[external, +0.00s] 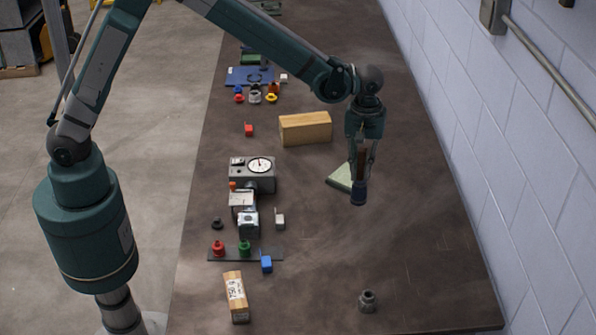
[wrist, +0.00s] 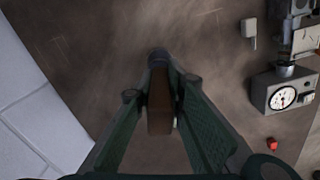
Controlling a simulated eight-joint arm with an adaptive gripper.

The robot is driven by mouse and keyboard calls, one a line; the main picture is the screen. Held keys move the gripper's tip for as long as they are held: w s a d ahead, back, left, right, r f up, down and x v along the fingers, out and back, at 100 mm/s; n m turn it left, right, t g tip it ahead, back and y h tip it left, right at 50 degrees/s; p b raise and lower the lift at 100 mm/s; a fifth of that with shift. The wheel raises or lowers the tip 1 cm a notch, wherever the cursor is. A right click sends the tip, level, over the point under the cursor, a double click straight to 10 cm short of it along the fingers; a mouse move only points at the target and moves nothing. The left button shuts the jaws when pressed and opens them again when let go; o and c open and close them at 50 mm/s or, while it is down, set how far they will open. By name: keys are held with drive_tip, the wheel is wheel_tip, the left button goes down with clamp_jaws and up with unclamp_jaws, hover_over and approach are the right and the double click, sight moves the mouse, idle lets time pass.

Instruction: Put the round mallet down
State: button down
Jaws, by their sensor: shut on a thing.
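The round mallet (external: 358,192) hangs from my gripper in the external view, with its dark blue round head pointing down. My gripper (external: 361,150) is shut on its brown handle, which also shows between the fingers in the wrist view (wrist: 160,108). The mallet's head (wrist: 158,56) is at the far end of the handle in the wrist view. I cannot tell whether the head touches the table.
A wooden block (external: 305,128) is farther back. A gauge device (external: 252,172) and several small coloured parts stand to the left. A grey fitting (external: 367,301) stands near the front. The table's right side is clear up to the wall.

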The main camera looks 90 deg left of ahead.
drive_tip(key=d+n, duration=0.3)
drive_tip(key=d, duration=1)
drive_tip(key=shift+s+d+n, duration=0.2)
drive_tip(key=shift+n, duration=0.1)
wheel_tip(320, 180, down, 6)
drive_tip(key=shift+p, duration=0.4)
drive_tip(key=shift+f, duration=0.1)
drive_tip(key=shift+f, duration=1.95)
drive_tip(key=c, duration=2.8)
unclamp_jaws()
drive_tip(key=o, duration=0.4)
drive_tip(key=shift+o, duration=0.2)
